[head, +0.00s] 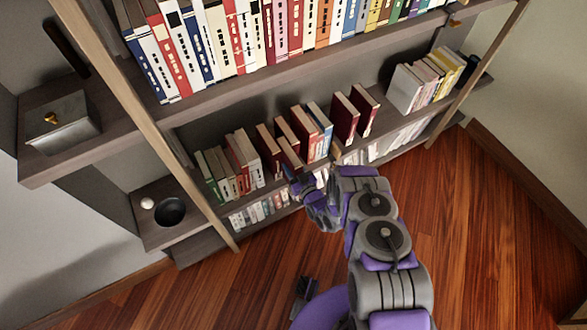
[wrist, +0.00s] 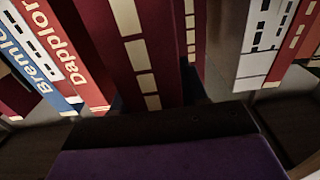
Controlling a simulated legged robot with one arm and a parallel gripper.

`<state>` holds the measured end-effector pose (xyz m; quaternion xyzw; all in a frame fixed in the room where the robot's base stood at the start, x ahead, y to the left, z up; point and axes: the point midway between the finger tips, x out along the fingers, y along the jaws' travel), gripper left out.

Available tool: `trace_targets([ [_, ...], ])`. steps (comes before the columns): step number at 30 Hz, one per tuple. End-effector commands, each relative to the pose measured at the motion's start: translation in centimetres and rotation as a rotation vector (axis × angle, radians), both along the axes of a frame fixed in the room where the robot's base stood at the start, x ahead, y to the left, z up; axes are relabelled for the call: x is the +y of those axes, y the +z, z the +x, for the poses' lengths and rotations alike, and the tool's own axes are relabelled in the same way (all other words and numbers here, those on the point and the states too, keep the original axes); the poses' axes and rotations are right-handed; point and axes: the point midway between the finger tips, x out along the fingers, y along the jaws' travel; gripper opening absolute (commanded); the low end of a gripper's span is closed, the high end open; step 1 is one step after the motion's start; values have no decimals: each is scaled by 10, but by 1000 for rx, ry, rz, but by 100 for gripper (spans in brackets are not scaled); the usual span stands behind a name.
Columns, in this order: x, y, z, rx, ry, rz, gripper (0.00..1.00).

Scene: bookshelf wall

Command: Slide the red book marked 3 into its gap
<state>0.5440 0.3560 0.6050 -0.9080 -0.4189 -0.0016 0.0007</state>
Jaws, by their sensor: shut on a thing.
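My gripper (head: 303,181) is at the lower shelf row, shut on a dark red book (head: 290,153). The book stands out in front of the row, among other dark red books. In the wrist view the red book (wrist: 132,50) has cream blocks on its spine and rises just beyond the dark edge of my gripper. A second red book (wrist: 190,35) shows close beside it, with a dark space below. The mark 3 is not readable. The gap itself is mostly hidden, and I cannot tell how far the book is inside it.
Red and blue lettered books (wrist: 75,50) stand left in the wrist view; a white book (wrist: 268,45) stands right. The lower shelf has upright dark red books (head: 345,117) and pale books (head: 405,90) farther right. A wooden post (head: 130,105) is left.

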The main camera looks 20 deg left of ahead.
Motion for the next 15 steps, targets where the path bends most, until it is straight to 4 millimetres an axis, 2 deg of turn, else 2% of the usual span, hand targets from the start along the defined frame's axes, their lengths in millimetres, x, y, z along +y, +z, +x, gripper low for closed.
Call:
trace_targets([
  [15, 16, 3, 15, -5, 0, 6, 0],
])
